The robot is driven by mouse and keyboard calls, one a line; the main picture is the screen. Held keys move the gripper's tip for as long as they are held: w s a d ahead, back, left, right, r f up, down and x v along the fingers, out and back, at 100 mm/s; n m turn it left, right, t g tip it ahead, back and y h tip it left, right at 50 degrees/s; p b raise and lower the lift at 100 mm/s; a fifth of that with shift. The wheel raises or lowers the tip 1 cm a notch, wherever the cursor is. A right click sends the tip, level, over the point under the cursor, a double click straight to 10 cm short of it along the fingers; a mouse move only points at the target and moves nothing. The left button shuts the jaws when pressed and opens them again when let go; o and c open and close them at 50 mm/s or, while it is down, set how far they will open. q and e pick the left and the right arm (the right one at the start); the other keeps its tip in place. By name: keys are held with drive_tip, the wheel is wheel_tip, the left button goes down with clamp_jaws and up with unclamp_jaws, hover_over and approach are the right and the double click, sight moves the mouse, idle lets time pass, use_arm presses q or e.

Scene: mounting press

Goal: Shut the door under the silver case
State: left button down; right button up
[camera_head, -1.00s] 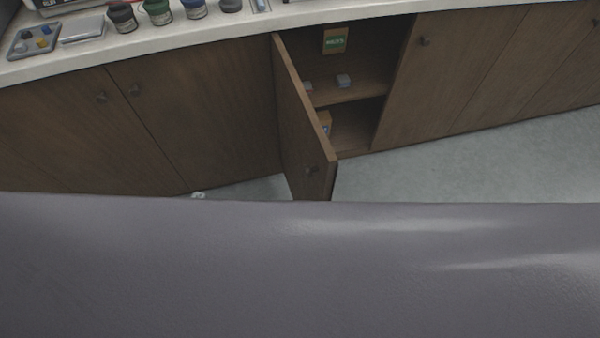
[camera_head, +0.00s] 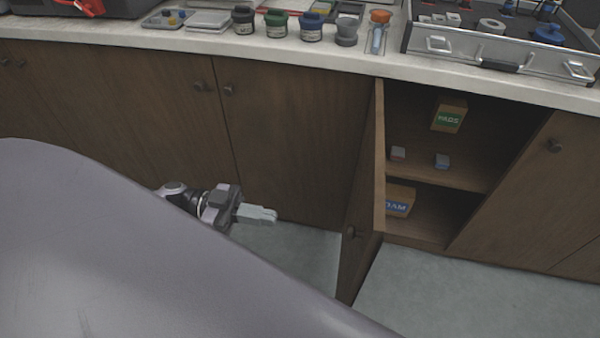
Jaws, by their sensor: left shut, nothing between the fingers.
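The silver case (camera_head: 535,75) stands open on the counter at the upper right. Under it, a brown cabinet door (camera_head: 363,215) stands swung out, hinged at its left side, with a round knob (camera_head: 350,231) on its outer face. The open cabinet (camera_head: 465,130) shows two levels. My left gripper (camera_head: 272,214) is shut and empty, left of the open door and apart from it, with its fingers pointing right. Part of its arm is hidden behind my grey body. My right gripper is not in view.
Inside the cabinet are a YADS box (camera_head: 449,116), two small blocks and a FOAM box (camera_head: 399,201). Several jars (camera_head: 277,24) and trays stand on the white counter (camera_head: 340,66). Closed doors (camera_head: 290,130) flank the opening. The grey floor (camera_head: 440,300) is clear at the lower right.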

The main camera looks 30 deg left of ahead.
sight(348, 229)
use_arm(q)
drive_tip(key=x, duration=1.3)
drive_tip(key=shift+r, duration=0.2)
drive_tip(key=shift+d, duration=0.1)
